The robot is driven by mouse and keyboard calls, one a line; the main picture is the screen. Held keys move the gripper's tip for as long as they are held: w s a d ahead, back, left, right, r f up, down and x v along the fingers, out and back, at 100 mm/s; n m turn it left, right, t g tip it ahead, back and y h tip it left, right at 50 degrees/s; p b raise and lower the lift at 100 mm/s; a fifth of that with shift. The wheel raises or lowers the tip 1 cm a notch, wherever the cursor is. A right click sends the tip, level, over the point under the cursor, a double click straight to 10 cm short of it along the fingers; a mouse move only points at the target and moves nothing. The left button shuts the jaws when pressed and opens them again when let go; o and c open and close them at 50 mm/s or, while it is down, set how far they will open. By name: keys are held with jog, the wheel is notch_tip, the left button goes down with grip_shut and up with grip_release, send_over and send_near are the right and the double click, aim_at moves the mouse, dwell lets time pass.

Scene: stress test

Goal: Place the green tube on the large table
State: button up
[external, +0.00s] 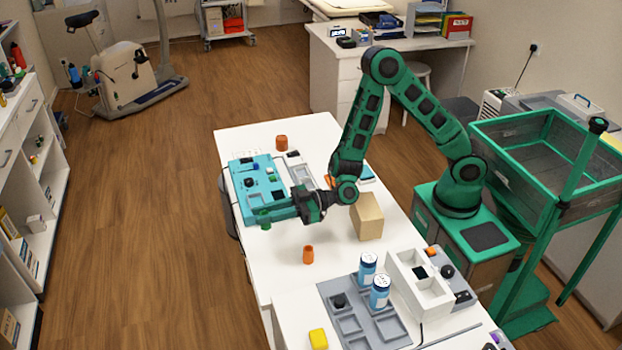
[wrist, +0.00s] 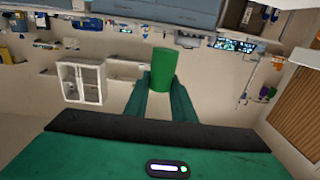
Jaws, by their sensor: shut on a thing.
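The green tube (wrist: 163,70) stands between the fingertips of my gripper (wrist: 161,92) in the wrist view. In the external view my gripper (external: 272,214) points left, shut on the green tube (external: 264,217), with its fingers roughly level. The tube is small there, over or beside the lower edge of a teal panel on the large white table (external: 280,275). I cannot tell whether the tube touches anything below it.
A beige box (external: 367,217) is right of my gripper. The teal panel (external: 253,172), blue-and-white cans (external: 367,268), a grey tray (external: 348,324) and a yellow block (external: 318,339) occupy the table. Bare tabletop lies around the front orange cup.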

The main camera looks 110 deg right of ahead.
jog(key=a+r+n+g+y, duration=0.3)
jog(key=a+n+y, duration=0.25)
jog(key=a, duration=0.85)
jog(key=a+r+n+g+y, duration=0.3)
jog(key=a+y, duration=0.4)
jog(key=a, duration=0.7)
jog(key=s+a+r+n+g+y, duration=0.3)
jog(key=s+a+n+g+y, duration=0.15)
jog(key=a, duration=0.35)
jog(key=shift+g+h, duration=0.35)
jog(key=shift+h, duration=0.15)
jog(key=f, duration=1)
jog(key=shift+s+a, duration=0.15)
jog(key=shift+s, duration=0.15)
jog(key=o, duration=1)
jog(key=shift+r, duration=0.1)
